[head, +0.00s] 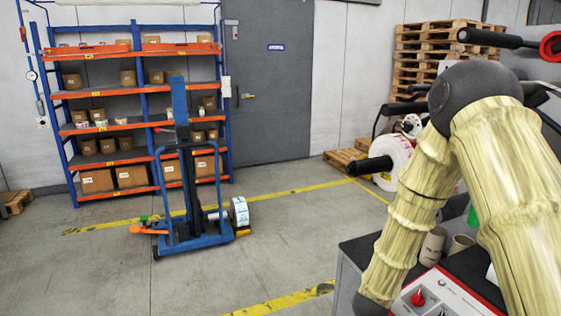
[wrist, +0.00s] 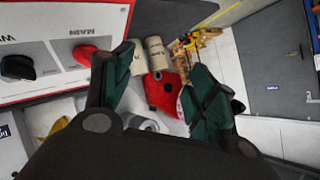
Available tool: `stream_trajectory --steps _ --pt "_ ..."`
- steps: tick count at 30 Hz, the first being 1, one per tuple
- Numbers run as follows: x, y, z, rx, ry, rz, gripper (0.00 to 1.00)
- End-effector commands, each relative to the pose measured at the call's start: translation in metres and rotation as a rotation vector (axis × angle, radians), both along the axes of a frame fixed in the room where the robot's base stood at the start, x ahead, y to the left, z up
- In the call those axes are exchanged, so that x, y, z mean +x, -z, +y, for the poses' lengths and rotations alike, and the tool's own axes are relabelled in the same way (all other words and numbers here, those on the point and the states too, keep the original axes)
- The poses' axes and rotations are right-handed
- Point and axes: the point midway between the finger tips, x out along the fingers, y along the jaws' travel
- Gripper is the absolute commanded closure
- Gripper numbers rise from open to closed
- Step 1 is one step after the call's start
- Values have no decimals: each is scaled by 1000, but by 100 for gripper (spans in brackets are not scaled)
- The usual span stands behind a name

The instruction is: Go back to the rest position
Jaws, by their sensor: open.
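My gripper (wrist: 155,75) shows in the wrist view, with its two dark green fingers spread apart. No object is held between the fingers. In the wrist view the red knob marked MAIN (wrist: 85,53) is on the control panel beyond the left finger, and a black knob (wrist: 17,67) is farther left. It cannot be told whether the left finger touches the panel. In the head view my arm crosses the right side and bends down towards the control panel (head: 455,297); my gripper is hidden there. The red knob also shows in the head view (head: 418,298).
Cardboard cores (head: 433,245) stand behind the panel, and a red object (wrist: 165,92) shows between my fingers. A large label roll (head: 393,165) is on the machine. A blue lift trolley (head: 180,225) stands before shelving (head: 75,131). Pallets (head: 430,50) are stacked behind.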

Motion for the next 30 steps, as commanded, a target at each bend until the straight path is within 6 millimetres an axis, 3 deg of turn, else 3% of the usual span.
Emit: stream_trajectory --steps 1,6,11,15,21,30 --pt "-18 27 5 -14 -43 68 42" --pt "-80 102 20 -51 -198 277 42" --pt "-149 163 35 -71 -351 470 42" --pt "-216 205 46 -77 -488 632 42" --pt "-316 248 61 -66 -686 850 42" --pt "-426 271 72 -28 -901 1060 42"
